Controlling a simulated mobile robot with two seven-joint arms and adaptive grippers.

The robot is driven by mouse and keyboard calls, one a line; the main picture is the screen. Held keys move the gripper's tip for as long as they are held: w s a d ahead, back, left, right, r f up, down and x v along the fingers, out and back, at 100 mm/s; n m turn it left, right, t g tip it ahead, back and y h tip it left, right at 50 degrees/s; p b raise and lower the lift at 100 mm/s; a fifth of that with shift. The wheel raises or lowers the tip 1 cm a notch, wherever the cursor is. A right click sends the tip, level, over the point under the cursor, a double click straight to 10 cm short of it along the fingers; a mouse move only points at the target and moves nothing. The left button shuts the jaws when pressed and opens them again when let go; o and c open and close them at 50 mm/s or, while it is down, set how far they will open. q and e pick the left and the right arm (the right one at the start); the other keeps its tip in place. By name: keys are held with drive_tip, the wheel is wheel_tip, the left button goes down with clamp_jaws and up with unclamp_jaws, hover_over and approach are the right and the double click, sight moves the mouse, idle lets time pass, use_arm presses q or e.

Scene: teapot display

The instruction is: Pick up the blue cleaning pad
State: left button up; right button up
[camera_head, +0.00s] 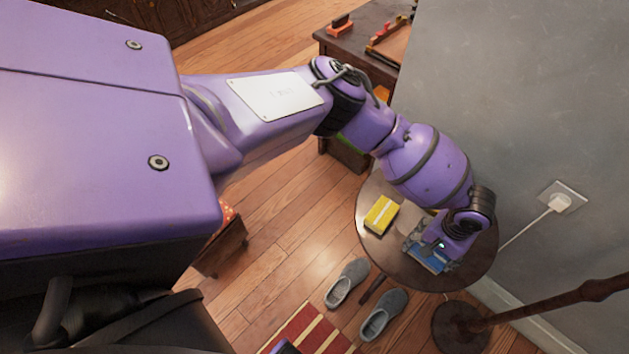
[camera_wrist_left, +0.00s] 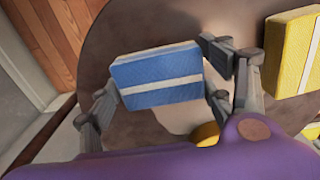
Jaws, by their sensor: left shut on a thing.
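The blue cleaning pad (camera_head: 424,264) with a white stripe is at the front of a small round dark table (camera_head: 374,245). In the left wrist view the pad (camera_wrist_left: 155,80) sits between the two fingers. My left gripper (camera_head: 432,255) is shut on the pad, with a finger at each end of it. Its fingers also show in the left wrist view (camera_wrist_left: 158,72). My wrist hides part of the pad in the head view. I cannot tell whether the pad touches the tabletop. My right gripper is not in view.
A yellow pad (camera_head: 381,214) lies left of the gripper on the table, and to the right in the wrist view (camera_wrist_left: 292,50). A grey wall (camera_head: 510,110) is close behind. A lamp pole (camera_head: 560,302) stands at right. Slippers (camera_head: 347,283) lie on the floor.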

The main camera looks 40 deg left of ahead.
use_arm(q)
drive_tip(key=shift+r, duration=0.15)
drive_tip(key=shift+r, duration=0.6)
drive_tip(key=s+r+p, duration=0.3)
drive_tip(key=s+r, duration=0.8)
drive_tip(key=s, duration=0.3)
drive_tip(key=shift+a+r+p, duration=0.2)
drive_tip(key=shift+a+p, duration=0.2)
drive_tip(key=shift+a, duration=0.05)
use_arm(e)
drive_tip(key=r, duration=0.2)
drive_tip(key=w+r, duration=0.1)
drive_tip(key=r, duration=0.1)
drive_tip(key=shift+d, duration=0.1)
